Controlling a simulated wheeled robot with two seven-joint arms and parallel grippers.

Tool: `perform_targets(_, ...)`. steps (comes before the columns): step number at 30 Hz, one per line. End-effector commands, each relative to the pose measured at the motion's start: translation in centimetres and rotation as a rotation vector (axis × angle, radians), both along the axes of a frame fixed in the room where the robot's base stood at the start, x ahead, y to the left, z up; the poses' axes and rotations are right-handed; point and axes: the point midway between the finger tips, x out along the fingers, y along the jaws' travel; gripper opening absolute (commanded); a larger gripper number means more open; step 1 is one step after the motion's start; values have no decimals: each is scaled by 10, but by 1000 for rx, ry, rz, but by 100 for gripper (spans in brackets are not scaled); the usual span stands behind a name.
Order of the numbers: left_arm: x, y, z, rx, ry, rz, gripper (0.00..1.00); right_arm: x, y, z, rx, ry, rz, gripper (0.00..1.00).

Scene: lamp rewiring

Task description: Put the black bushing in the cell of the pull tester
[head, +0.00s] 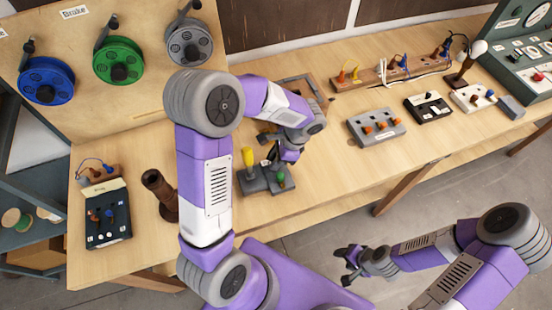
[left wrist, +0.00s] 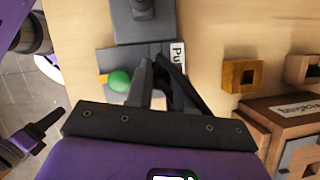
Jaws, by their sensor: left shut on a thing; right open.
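The pull tester (head: 254,184) is a grey block with a yellow lever and a green knob on the table. In the left wrist view its base (left wrist: 118,56) shows a green knob and a label partly reading "Pu". My left gripper (head: 270,160) is low over the tester's back side. In the left wrist view its fingers (left wrist: 163,75) are closed on a small dark piece, which I take to be the black bushing; the fingers mostly hide it. The cell is hidden too, so I cannot tell whether the piece touches it. My right gripper (head: 350,262) is open and empty, off the table's front.
A tan block with a square hole (left wrist: 240,75) and a labelled wooden box (left wrist: 290,118) lie beside the tester. A brown cylinder (head: 160,192) and black switch box (head: 107,215) stand left. A grey switch box (head: 377,128) stands right. Front table right of the tester is clear.

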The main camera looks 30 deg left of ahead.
Motion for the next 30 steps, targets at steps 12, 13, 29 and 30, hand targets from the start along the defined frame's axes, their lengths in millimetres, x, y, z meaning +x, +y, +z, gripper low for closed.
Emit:
perform_targets(12, 0, 0, -5, 0, 0, 0, 0, 0, 0, -4, 0, 0, 0, 52)
perform_targets(13, 0, 0, -5, 0, 0, 0, 0, 0, 0, -4, 0, 0, 0, 52)
perform_targets(29, 0, 0, -10, 0, 0, 0, 32, 0, 0, -7, 0, 0, 0, 52)
perform_targets(30, 0, 0, -10, 0, 0, 0, 39, 0, 0, -7, 0, 0, 0, 52)
